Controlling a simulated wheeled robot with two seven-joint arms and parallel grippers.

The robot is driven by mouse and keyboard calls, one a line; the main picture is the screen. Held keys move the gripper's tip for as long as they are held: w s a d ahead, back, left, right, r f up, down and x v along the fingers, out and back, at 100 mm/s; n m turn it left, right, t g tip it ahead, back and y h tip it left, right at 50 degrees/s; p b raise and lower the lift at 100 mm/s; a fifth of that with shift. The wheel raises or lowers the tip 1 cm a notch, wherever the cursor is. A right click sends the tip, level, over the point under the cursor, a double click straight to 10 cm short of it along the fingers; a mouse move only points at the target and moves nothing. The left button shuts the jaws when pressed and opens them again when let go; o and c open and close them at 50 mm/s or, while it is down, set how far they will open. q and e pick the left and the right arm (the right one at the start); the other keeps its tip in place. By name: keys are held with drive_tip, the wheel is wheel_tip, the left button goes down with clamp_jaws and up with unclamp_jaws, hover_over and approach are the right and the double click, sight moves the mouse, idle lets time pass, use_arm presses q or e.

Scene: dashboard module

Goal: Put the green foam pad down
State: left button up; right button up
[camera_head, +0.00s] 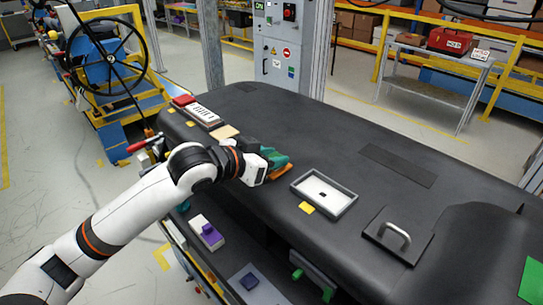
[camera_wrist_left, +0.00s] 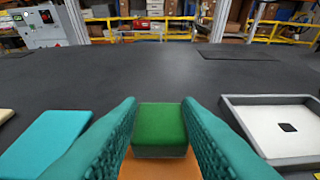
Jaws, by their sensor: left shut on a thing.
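The green foam pad (camera_wrist_left: 160,125) is a small block between the two teal fingers of my left gripper (camera_wrist_left: 160,130) in the left wrist view. My left gripper (camera_head: 274,160) is shut on it, low over the black dashboard top (camera_head: 320,130). An orange pad (camera_wrist_left: 160,166) lies just below and nearer than the green one; it also shows beside the fingers in the head view (camera_head: 282,173). I cannot tell whether green touches orange. In the head view the green pad cannot be told apart from the teal fingers. My right gripper is not in view.
A grey-rimmed white tray (camera_head: 348,206) lies right of my left gripper. A teal pad (camera_wrist_left: 42,145) lies to the left in the wrist view. A yellow patch (camera_head: 306,208) and a plate with a handle (camera_head: 398,238) are nearer. The dashboard's far middle is clear.

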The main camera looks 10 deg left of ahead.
use_arm(q)
drive_tip(key=shift+f, duration=0.2)
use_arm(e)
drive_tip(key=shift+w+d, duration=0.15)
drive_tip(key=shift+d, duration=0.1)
use_arm(q)
drive_tip(key=o, duration=0.9)
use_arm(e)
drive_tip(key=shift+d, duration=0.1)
use_arm(q)
drive_tip(key=shift+s+a, duration=0.1)
drive_tip(key=shift+a, duration=0.05)
drive_tip(key=b+v, duration=0.2)
drive_tip(key=v, duration=0.9)
drive_tip(key=shift+s+a+r+b, duration=0.15)
drive_tip(key=shift+s+b, duration=0.15)
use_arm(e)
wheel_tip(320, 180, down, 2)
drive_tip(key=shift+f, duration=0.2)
